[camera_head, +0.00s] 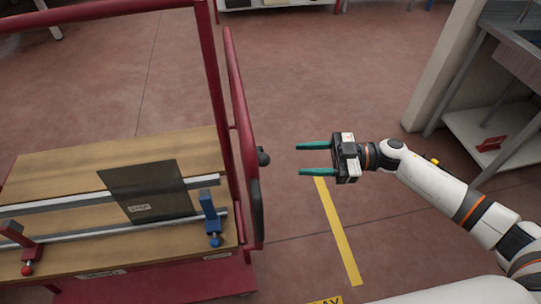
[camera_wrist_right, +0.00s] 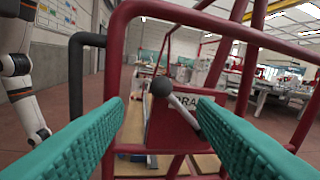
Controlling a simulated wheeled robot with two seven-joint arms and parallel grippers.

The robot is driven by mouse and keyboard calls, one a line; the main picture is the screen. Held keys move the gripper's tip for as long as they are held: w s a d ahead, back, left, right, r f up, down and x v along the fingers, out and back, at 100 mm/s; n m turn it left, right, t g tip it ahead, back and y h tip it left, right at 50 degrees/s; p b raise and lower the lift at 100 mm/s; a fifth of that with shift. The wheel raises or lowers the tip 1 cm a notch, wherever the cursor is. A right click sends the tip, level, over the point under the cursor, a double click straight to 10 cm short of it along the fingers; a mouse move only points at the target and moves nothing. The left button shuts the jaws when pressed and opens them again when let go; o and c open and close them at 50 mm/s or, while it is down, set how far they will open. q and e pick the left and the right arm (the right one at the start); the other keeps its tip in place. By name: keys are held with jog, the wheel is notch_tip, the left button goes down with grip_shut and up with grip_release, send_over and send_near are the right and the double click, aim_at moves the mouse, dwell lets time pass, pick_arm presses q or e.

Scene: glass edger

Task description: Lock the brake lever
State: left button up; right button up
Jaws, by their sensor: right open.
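The brake lever shows as a dark ball knob (camera_head: 263,157) at the right side of the red cart (camera_head: 245,140). In the right wrist view the knob (camera_wrist_right: 161,87) sits on a short metal rod (camera_wrist_right: 183,110) slanting down to the right, in front of a red plate with partly hidden lettering. My right gripper (camera_head: 299,159) is open and empty, its two green fingers pointing left at the knob with a gap between. In the wrist view the knob lies between the fingers (camera_wrist_right: 160,103), seen beyond their tips. My left gripper is not in view.
The cart carries a wooden deck (camera_head: 60,165), a dark glass panel (camera_head: 147,190), and blue (camera_head: 209,215) and red (camera_head: 22,240) clamps. A black padded handle (camera_head: 256,210) stands near the knob. Floor around my right gripper is clear, with a yellow line (camera_head: 338,235). A metal bench stands at right.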

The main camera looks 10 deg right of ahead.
aim_at(260, 154)
jog(key=shift+w+a+p, duration=0.25)
jog(key=shift+a+p, duration=0.05)
jog(key=shift+a, duration=1.2)
jog(key=shift+w+a+p, duration=0.3)
jog(key=shift+a+p, duration=0.05)
jog(key=shift+a, duration=1.2)
jog(key=shift+w+a+p, duration=0.25)
jog(key=shift+a+p, duration=0.05)
jog(key=shift+a, duration=1.2)
grip_shut()
